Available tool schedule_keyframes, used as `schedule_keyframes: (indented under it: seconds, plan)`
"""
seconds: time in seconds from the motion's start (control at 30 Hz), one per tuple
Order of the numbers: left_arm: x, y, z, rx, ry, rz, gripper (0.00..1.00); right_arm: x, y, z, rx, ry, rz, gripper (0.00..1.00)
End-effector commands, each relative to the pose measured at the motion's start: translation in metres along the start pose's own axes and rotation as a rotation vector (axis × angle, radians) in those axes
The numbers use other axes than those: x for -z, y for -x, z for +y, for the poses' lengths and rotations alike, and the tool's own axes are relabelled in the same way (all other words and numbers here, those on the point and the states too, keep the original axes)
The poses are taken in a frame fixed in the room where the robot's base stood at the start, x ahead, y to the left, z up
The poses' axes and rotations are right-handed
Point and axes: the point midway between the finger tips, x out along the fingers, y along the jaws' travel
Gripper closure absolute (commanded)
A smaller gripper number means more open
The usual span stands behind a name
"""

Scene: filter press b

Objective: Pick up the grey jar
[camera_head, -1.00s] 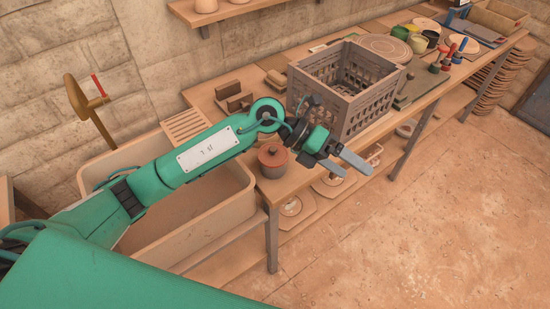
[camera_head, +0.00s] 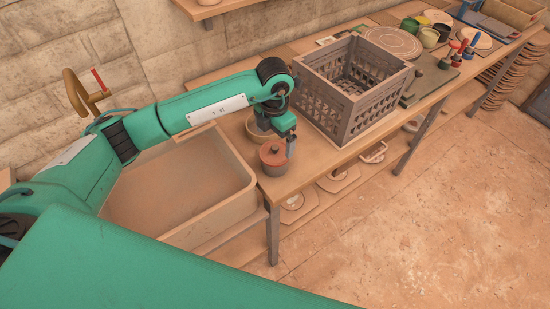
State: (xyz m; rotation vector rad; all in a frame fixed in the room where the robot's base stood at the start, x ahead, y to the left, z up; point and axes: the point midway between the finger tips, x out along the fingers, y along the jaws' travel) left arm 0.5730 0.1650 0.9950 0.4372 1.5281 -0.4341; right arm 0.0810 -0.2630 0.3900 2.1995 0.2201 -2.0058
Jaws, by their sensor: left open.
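A small lidded jar (camera_head: 272,163) stands upright near the front left corner of the wooden bench (camera_head: 300,178). Whether a finger touches the jar, I cannot tell. My right gripper is out of view.
A round tan bowl (camera_head: 257,133) sits behind the jar, partly hidden by my arm. A slatted grey-brown crate (camera_head: 350,113) stands close to the right of my gripper. A large tan sink (camera_head: 222,212) is at the left. Pots and tools crowd the bench's far end.

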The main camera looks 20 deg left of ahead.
Motion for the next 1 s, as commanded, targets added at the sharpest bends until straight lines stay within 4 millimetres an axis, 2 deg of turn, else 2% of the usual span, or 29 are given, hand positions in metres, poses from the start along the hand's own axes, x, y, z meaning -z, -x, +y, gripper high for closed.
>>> schedule_keyframes:
  seconds: [0.1, 0.27, 0.37, 0.5, 0.63, 0.93, 1.0]
  plan:
    - [0.0, -0.014, -0.001, 0.001, 0.0, 0.001, 0.0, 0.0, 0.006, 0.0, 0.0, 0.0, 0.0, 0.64]
    - [0.0, -0.023, -0.001, 0.001, 0.0, 0.0, 0.0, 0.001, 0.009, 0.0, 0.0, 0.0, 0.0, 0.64]
    - [-0.001, -0.031, -0.001, 0.003, -0.001, 0.001, 0.0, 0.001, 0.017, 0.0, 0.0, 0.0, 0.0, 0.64]
    - [-0.002, -0.05, -0.002, 0.003, 0.0, 0.002, 0.0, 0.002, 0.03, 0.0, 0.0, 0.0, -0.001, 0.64]
    - [-0.003, -0.067, -0.001, 0.003, 0.0, 0.001, 0.0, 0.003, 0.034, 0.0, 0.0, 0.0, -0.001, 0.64]
    - [-0.003, -0.074, -0.001, 0.001, -0.001, -0.002, 0.0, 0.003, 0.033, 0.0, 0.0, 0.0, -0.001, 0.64]
    - [-0.003, -0.074, -0.001, 0.001, -0.001, -0.002, 0.14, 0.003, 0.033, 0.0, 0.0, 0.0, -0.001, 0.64]
